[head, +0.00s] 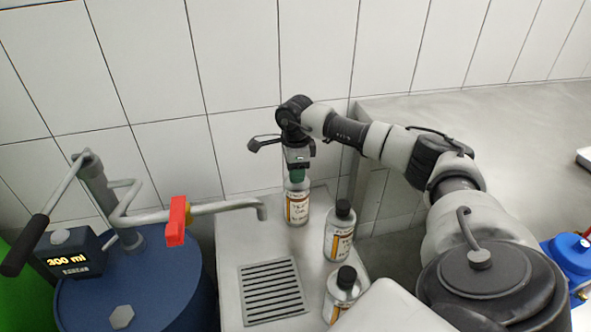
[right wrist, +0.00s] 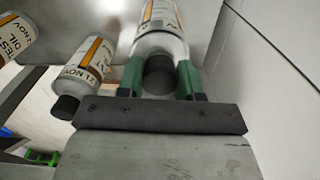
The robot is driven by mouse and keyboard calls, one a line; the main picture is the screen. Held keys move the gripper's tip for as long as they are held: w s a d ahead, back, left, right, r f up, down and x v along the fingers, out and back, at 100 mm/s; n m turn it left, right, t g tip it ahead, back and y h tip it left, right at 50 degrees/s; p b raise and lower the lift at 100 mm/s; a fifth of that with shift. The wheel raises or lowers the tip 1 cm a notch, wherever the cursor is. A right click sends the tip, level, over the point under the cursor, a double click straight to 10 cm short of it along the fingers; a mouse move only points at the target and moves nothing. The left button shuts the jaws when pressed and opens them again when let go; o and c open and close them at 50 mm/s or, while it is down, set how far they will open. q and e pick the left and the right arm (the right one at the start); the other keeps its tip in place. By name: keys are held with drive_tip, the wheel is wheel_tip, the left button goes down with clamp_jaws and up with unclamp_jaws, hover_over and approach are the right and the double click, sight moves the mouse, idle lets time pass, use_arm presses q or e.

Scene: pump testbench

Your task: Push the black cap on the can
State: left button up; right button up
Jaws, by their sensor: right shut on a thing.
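My right gripper (head: 297,176) points down over the rearmost can (head: 297,208), a silver bottle-shaped can with a white and orange label, upright on the metal bench. Its green fingers are shut on the black cap (right wrist: 158,75), one on each side, as the right wrist view shows. The cap is at the mouth of this can (right wrist: 160,35) and in line with it. I cannot tell how far down it sits; the fingers hide it in the head view. My left gripper is not in view.
Two more cans with black caps stand in front, a middle one (head: 339,235) and a nearer one (head: 341,297). A drain grate (head: 272,291) lies left of them. A spout (head: 235,205) with a red handle (head: 177,222) reaches over from a blue drum (head: 165,285). A tiled wall is close behind.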

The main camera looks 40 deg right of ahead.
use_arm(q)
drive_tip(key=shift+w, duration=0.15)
use_arm(e)
drive_tip(key=shift+f, duration=0.15)
drive_tip(key=o, duration=1.6)
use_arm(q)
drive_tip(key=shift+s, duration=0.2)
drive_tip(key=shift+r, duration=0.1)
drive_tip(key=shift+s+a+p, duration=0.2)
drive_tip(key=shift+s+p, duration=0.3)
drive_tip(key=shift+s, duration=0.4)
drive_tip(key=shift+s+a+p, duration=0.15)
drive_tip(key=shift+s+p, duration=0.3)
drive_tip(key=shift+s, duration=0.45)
use_arm(e)
drive_tip(key=shift+r, duration=1.3)
use_arm(q)
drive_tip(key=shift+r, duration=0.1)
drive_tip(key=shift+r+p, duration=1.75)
drive_tip(key=shift+p, duration=0.05)
use_arm(e)
drive_tip(key=shift+r, duration=2.25)
